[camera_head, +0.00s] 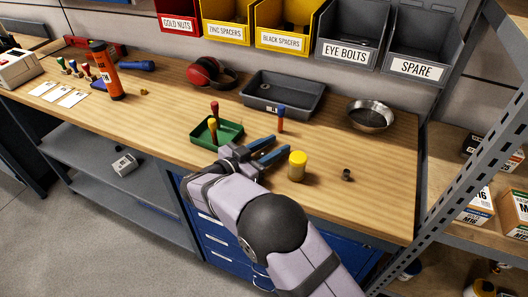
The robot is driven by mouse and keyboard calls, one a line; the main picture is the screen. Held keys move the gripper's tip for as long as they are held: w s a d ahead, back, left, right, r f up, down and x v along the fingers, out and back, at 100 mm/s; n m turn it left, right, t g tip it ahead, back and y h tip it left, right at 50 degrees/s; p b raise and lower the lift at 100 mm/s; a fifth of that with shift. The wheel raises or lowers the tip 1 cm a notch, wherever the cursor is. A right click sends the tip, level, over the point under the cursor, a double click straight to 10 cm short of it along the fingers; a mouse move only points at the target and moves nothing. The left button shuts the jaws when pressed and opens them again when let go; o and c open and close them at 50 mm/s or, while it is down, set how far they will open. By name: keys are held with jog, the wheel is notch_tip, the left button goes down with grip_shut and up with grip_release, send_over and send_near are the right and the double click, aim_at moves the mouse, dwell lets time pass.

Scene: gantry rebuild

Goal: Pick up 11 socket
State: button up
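A small dark cylindrical piece (346,175), which looks like a socket, stands on the wooden workbench at the front right. It is too small for me to read any size mark. My gripper (281,145) reaches over the bench to the left of the socket, clearly apart from it. Its two blue fingers are spread with a gap between them, and nothing shows in the gap. The fingers point toward the back right.
A yellow-capped jar (297,165) stands between my gripper and the socket. A blue-and-red upright tool (280,119) stands just beyond the fingertips. A green tray (230,131) is at left, a grey bin (318,101) behind, and a metal bowl (369,116) at back right. Bench around the socket is clear.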

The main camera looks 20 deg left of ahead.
grip_shut()
